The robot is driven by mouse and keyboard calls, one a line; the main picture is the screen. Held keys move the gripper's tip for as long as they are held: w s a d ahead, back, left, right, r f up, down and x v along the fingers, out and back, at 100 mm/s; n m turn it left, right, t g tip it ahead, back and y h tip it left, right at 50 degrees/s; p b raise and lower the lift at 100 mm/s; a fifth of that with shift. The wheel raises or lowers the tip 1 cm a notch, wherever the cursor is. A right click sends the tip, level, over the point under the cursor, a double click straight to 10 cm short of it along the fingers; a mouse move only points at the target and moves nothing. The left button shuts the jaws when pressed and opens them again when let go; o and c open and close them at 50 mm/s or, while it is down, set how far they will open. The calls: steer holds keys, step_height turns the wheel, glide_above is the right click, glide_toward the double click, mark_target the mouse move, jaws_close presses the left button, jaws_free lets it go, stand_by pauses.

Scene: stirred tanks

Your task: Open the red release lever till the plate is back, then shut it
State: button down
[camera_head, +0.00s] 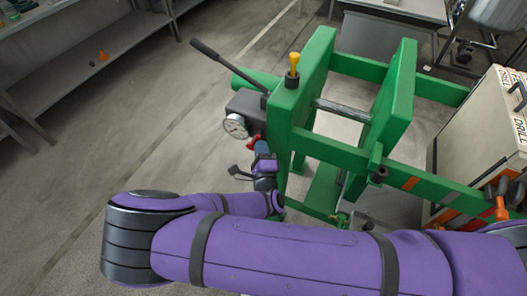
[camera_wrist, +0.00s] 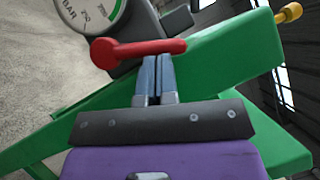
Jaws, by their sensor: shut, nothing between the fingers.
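The red release lever (camera_head: 253,142) sits on the left side of the green press, below the pressure gauge (camera_head: 235,125). In the wrist view the lever (camera_wrist: 135,50) lies nearly level across the picture, its knob at the left. My gripper (camera_wrist: 157,62) is shut and empty, its fingertips at the lever's lower edge, near its right half; I cannot tell if they touch. In the head view my gripper (camera_head: 263,152) is small, just below the lever. The green plate (camera_head: 393,95) stands apart from the left end block (camera_head: 303,70), with a silver rod (camera_head: 345,110) reaching toward it.
A black pump handle (camera_head: 228,65) sticks out up and left from the press. A yellow-knobbed part (camera_head: 294,65) stands on top. A beige cabinet (camera_head: 485,130) stands close on the right. Shelves (camera_head: 90,70) are at the upper left; the floor between is clear.

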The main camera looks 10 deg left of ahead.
steer(key=n, duration=0.1)
steer(key=a+r+n+g, duration=0.1)
steer(key=shift+w+a+r+n+g, duration=0.15)
steer(key=shift+w+a+n+g, duration=0.15)
steer(key=shift+n, duration=0.1)
steer(key=shift+a+r, duration=0.1)
stand_by(0.3)
stand_by(0.3)
